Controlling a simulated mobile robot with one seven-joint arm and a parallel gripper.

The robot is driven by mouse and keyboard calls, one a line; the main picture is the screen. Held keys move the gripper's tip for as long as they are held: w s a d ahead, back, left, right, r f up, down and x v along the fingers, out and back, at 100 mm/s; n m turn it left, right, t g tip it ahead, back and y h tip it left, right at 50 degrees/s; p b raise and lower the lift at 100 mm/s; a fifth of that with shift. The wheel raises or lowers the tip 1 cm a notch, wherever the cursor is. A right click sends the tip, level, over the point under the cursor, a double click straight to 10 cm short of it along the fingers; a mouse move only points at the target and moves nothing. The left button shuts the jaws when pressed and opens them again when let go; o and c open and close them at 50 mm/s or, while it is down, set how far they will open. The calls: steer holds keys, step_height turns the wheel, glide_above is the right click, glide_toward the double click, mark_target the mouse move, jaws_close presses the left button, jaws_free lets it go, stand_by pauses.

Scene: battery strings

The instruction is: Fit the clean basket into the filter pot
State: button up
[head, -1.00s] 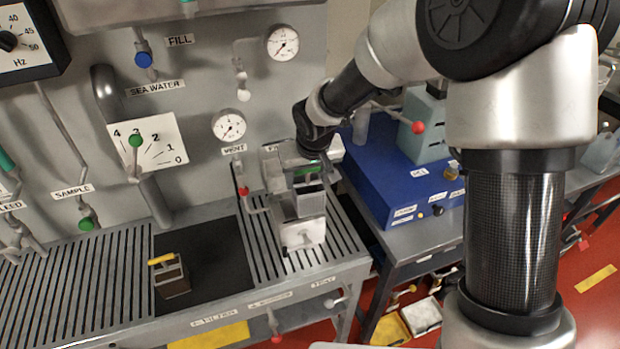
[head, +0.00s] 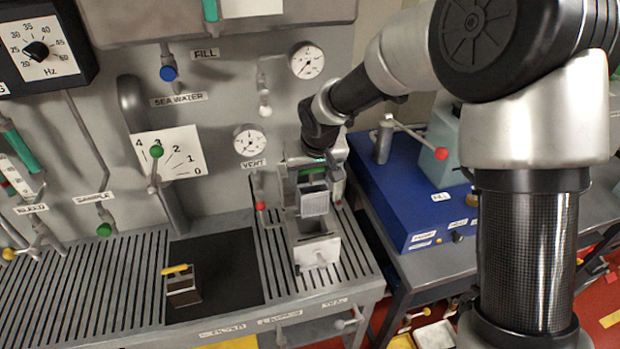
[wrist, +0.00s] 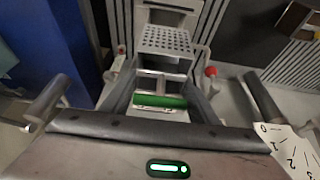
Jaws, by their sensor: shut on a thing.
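My gripper (wrist: 160,100) is shut on the green handle of a grey metal basket (wrist: 165,42), which has a perforated face. In the head view the basket (head: 315,200) hangs under my gripper (head: 313,172), above the filter pot (head: 318,250). The pot is a pale, box-like body on the slatted bench. The basket's lower end looks clear of the pot's top, and its face is turned toward the head camera. In the wrist view part of a pale body, likely the pot (wrist: 172,14), shows beyond the basket. The pot's opening is mostly hidden.
A brownish basket with a yellow handle (head: 183,288) stands on the black mat (head: 225,255) to the left. A red-knobbed valve (head: 260,206) and pipes are close left of the pot.

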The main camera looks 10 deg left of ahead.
mark_target(310, 196)
steer(key=shift+f+b, duration=2.55)
steer(key=shift+f, duration=0.35)
steer(key=shift+f+b, duration=3.05)
steer(key=shift+b, duration=0.2)
steer(key=shift+r, duration=0.1)
steer(key=shift+r+p, duration=1.85)
steer(key=shift+r, duration=0.85)
